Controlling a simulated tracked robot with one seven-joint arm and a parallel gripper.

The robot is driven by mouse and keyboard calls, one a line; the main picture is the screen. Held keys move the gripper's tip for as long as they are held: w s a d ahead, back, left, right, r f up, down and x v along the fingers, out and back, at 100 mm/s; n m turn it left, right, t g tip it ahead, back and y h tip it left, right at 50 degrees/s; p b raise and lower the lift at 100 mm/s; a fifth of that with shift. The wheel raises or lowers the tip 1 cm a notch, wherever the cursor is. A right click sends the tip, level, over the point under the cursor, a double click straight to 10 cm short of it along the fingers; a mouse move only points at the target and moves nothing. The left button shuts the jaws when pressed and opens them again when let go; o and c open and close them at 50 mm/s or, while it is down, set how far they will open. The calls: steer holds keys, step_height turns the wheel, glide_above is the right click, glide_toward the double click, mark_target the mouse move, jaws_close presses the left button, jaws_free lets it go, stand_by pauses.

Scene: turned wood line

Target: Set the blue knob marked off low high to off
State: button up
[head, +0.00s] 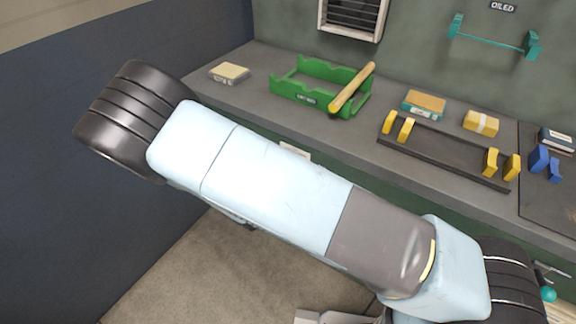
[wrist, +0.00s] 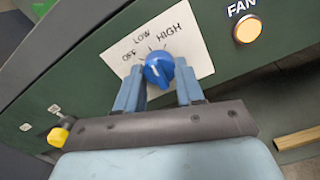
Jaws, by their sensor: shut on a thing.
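The blue knob (wrist: 158,68) sits on a white plate (wrist: 197,58) marked OFF, LOW and HIGH on a dark green panel in the wrist view. A small pale mark shows on the knob's face, but I cannot tell for sure which word it points at. My gripper (wrist: 158,78) has its two blue-grey fingers on either side of the knob and is shut on it. In the head view my arm crosses the picture, and neither the knob nor my gripper can be made out.
An orange button (wrist: 247,30) under the word FAN is right of the plate. A yellow knob (wrist: 58,136) is at lower left. The grey bench (head: 236,88) carries a green tray (head: 300,92) with a wooden rod (head: 352,88) and a black rack (head: 440,158) with yellow supports.

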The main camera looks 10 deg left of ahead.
steer(key=n, duration=1)
steer(key=shift+f, duration=0.1)
steer(key=shift+n, duration=0.3)
stand_by(0.3)
steer(key=o, duration=1)
steer(key=shift+o, duration=0.2)
steer(key=v, duration=1.3)
steer(key=shift+s, duration=0.4)
steer(key=shift+a, duration=0.15)
